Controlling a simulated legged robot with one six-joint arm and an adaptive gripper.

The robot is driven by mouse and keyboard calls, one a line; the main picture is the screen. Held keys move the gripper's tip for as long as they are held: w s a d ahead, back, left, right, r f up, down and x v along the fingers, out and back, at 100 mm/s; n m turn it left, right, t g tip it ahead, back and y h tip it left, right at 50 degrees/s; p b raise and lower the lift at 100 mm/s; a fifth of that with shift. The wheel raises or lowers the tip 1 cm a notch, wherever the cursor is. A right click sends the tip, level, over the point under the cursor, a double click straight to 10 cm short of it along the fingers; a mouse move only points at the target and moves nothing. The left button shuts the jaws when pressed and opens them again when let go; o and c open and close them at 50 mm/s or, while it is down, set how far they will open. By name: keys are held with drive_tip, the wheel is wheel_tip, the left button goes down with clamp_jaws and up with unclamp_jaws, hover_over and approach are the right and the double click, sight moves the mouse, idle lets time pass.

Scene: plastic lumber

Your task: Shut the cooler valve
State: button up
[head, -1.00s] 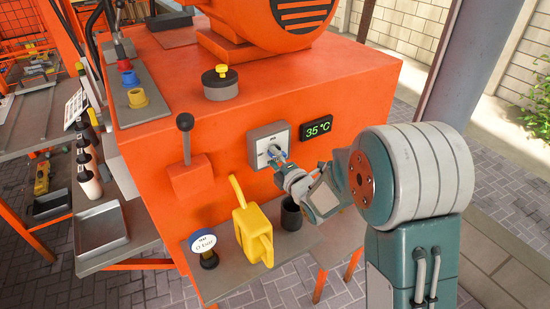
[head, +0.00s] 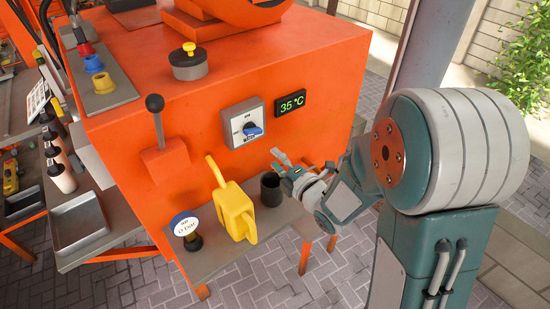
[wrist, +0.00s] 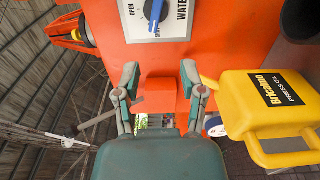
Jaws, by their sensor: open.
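The cooler valve is a blue knob (head: 254,130) on a white dial plate in a grey frame (head: 231,139), on the orange machine's front. In the head view its handle lies roughly sideways. The wrist view shows the blue knob (wrist: 154,10) at the top edge, cut off, with "OPEN" and "WATER" printed on the plate. My gripper (head: 281,162) is below and right of the knob, apart from it. In the wrist view my gripper (wrist: 160,74) has its two fingers spread, with nothing between them.
A green "35 °C" display (head: 291,103) is right of the valve. Below are a yellow oil can (head: 236,210), a dark cup (head: 271,189) and a round gauge (head: 186,229) on a grey shelf. A lever with a black ball (head: 155,104) stands out at the left.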

sight(255, 134)
drive_tip(key=o, duration=0.5)
drive_tip(key=shift+o, duration=0.8)
drive_tip(key=shift+m, duration=0.3)
drive_tip(key=w+a+m, duration=0.2)
drive_tip(key=w+m, duration=0.1)
drive_tip(key=m, duration=0.3)
drive_tip(key=w+a+m, duration=0.2)
drive_tip(key=w+m, duration=0.2)
drive_tip(key=m, duration=0.3)
drive_tip(key=w+a+m, duration=0.2)
drive_tip(key=w+m, duration=0.2)
drive_tip(key=m, duration=0.3)
drive_tip(key=shift+r, duration=0.1)
drive_tip(key=c, duration=1)
